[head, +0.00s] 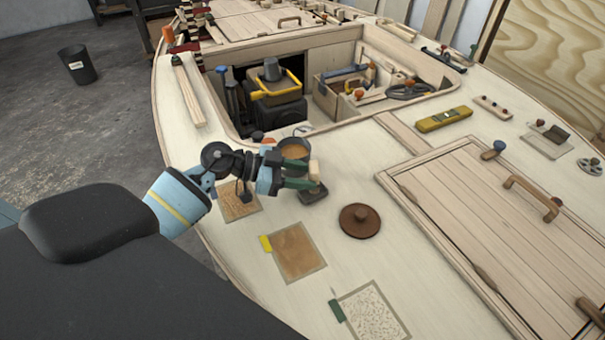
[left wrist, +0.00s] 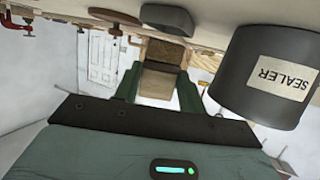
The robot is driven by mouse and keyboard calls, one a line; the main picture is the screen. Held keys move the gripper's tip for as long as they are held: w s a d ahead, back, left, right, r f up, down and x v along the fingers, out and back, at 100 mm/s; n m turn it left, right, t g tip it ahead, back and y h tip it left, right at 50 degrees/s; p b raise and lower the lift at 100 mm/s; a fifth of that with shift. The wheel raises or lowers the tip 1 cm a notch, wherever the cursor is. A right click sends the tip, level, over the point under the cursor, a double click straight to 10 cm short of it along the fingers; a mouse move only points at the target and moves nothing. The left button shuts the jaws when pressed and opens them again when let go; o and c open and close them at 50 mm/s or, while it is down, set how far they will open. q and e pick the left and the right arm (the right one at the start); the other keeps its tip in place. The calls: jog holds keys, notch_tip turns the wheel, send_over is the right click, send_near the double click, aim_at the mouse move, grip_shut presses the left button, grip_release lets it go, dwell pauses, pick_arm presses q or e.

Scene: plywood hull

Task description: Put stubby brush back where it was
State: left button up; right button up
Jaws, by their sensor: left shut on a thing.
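My left gripper (head: 301,174) reaches in from the left over the pale plywood deck, its green fingers shut on the stubby brush. The brush's light wooden block-like handle (head: 314,170) stands up between the fingertips. In the left wrist view the wooden part (left wrist: 160,80) sits between the two green fingers. A small dark pad or base (head: 313,194) shows directly below the brush; I cannot tell whether they touch. My right gripper is not in view.
A round brown lid-like disc (head: 360,221) lies right of the gripper. Sample sheets (head: 298,251) lie along the near deck edge. Behind the pot is the open hatch with a yellow-handled box (head: 276,91). A closed hatch (head: 480,215) with handles fills the right.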

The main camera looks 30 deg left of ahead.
pick_arm(q)
jog(key=shift+f, duration=0.5)
jog(key=o, duration=1.1)
jog(key=shift+r, duration=0.25)
jog(key=v, duration=1.2)
jog(key=shift+r, duration=0.4)
